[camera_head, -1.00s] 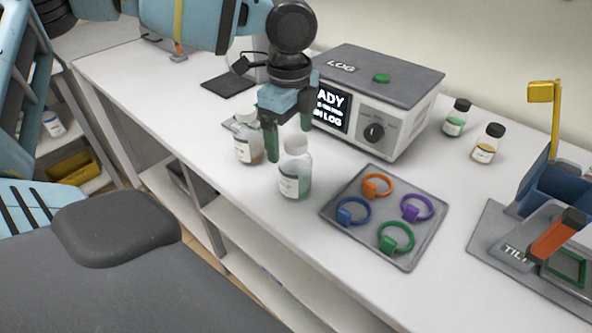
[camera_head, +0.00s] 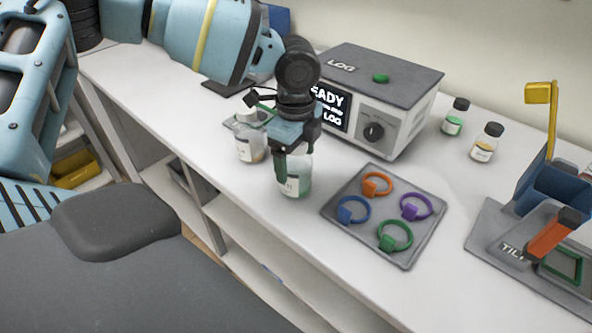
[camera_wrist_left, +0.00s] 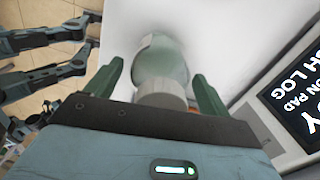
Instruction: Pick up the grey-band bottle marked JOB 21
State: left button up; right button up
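In the left wrist view the bottle (camera_wrist_left: 162,62) stands between the two green fingers (camera_wrist_left: 160,84), with gaps on both sides, so the gripper is open. A second bottle with brownish contents (camera_head: 249,146) stands to the left. My right gripper is not in view.
The LOG device (camera_head: 385,85) stands close behind my gripper. A grey tray (camera_head: 352,242) with several coloured rings lies to the right. Two black-capped bottles, green (camera_head: 454,118) and amber (camera_head: 487,144), stand farther back. A TILT stand (camera_head: 490,235) is at far right.

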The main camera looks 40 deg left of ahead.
pick_arm(q)
jog(key=c, duration=1.2)
jog(key=shift+r, duration=0.1)
jog(key=shift+w+r, duration=0.1)
jog(key=shift+r, duration=0.5)
jog(key=shift+s+r+b, duration=0.2)
jog(key=shift+r+b, duration=0.1)
jog(key=shift+r, duration=0.9)
jog(key=s, duration=0.5)
jog(key=s+d+r, duration=0.1)
jog(key=s, duration=0.9)
jog(key=shift+s+d+r, duration=0.15)
jog(key=shift+s, duration=0.25)
